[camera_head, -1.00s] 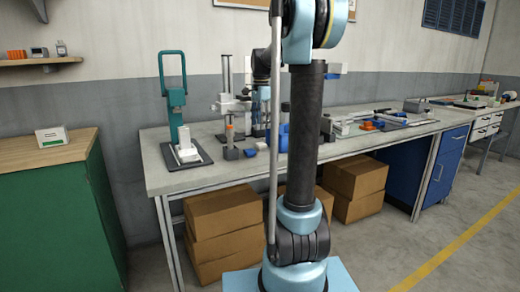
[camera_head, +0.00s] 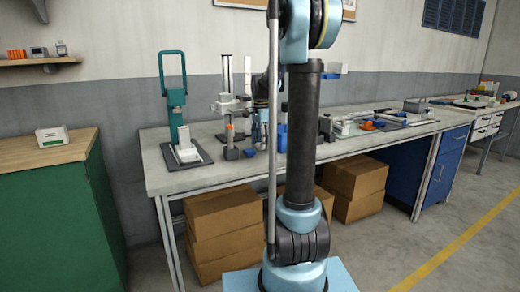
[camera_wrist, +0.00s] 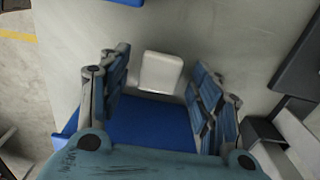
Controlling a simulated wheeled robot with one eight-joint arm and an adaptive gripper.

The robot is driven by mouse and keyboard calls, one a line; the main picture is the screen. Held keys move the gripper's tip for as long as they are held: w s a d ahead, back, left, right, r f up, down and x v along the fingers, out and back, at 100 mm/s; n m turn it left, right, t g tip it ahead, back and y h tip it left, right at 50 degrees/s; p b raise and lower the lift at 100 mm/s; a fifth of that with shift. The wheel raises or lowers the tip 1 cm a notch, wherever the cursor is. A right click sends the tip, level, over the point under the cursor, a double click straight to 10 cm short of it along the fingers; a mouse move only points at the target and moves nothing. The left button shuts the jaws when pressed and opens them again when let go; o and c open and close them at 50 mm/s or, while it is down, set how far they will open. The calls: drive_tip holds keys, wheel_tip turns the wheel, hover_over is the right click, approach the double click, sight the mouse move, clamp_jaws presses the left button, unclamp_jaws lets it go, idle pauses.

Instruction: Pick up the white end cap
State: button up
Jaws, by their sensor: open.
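The white end cap (camera_wrist: 160,72) shows in the wrist view as a small, pale block with rounded corners. It stands at the far edge of a blue surface (camera_wrist: 150,125), between the tips of my gripper (camera_wrist: 158,78). My gripper is open, with one finger left of the cap and one right, and a visible gap on each side. I cannot tell how far the fingertips are above or short of it. In the head view, my arm hides the gripper, and I cannot make out the cap.
The grey workbench (camera_head: 178,182) carries a teal press (camera_head: 175,105) at left and a stand (camera_head: 226,90). In the wrist view, dark and grey parts (camera_wrist: 265,140) lie close right of my gripper, and a blue object (camera_wrist: 125,2) is at the top. Cardboard boxes (camera_head: 222,215) stand below.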

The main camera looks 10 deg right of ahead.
drive_tip(key=c, duration=1)
drive_tip(key=shift+o, duration=0.2)
drive_tip(key=shift+r, duration=0.1)
